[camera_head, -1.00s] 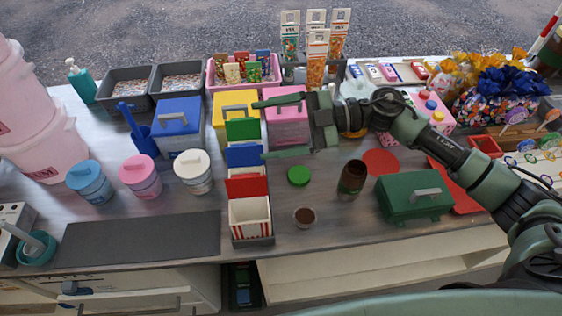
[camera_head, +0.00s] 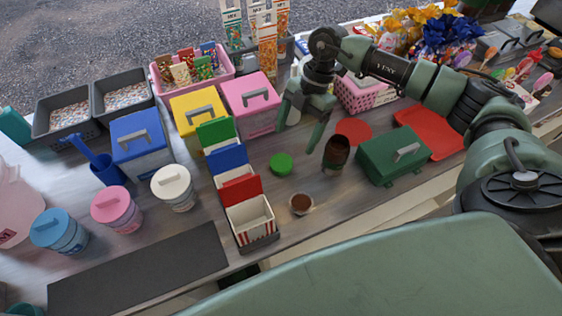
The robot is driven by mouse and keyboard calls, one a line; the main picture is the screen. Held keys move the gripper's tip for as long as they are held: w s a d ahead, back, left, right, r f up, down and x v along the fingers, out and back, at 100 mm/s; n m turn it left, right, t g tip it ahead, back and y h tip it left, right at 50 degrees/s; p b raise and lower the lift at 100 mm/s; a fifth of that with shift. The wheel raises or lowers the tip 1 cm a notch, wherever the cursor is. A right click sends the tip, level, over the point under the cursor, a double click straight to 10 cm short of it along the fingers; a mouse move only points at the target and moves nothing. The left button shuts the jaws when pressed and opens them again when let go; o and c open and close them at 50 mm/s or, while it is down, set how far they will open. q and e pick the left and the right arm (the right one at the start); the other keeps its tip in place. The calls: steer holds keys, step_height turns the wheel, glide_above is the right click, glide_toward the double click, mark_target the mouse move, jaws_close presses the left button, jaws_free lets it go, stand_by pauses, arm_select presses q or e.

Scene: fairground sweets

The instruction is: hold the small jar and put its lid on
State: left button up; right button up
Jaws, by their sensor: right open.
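A small open jar (camera_head: 302,204) with brown contents stands near the front edge of the counter. A round green lid (camera_head: 281,164) lies flat just behind it. A taller dark brown jar (camera_head: 336,158) stands open to the right, with a larger flat red disc (camera_head: 353,131) behind it. My right gripper (camera_head: 298,135) is open and empty, fingers pointing down, above the counter behind the green lid and left of the taller jar. It appears apart from both. My left gripper is not in view.
Striped boxes with red, blue and green flaps (camera_head: 238,189) stand left of the small jar. A green case (camera_head: 390,156) and a red tray (camera_head: 441,131) are to the right. A pink box (camera_head: 247,95) stands behind. Bare counter surrounds the lid.

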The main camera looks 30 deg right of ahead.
mark_target(282, 162)
steer(key=shift+x, duration=1.3)
steer(key=shift+a+r, duration=0.1)
steer(key=shift+p, duration=0.3)
steer(key=shift+a, duration=0.25)
steer(key=p+x, duration=0.1)
steer(key=x, duration=0.1)
steer(key=p+x, duration=0.1)
steer(key=x, duration=0.1)
steer(key=shift+a+r, duration=0.1)
steer(key=shift+a, duration=0.15)
steer(key=shift+a+f, duration=0.15)
steer(key=shift+f, duration=0.35)
steer(key=c, duration=1.4)
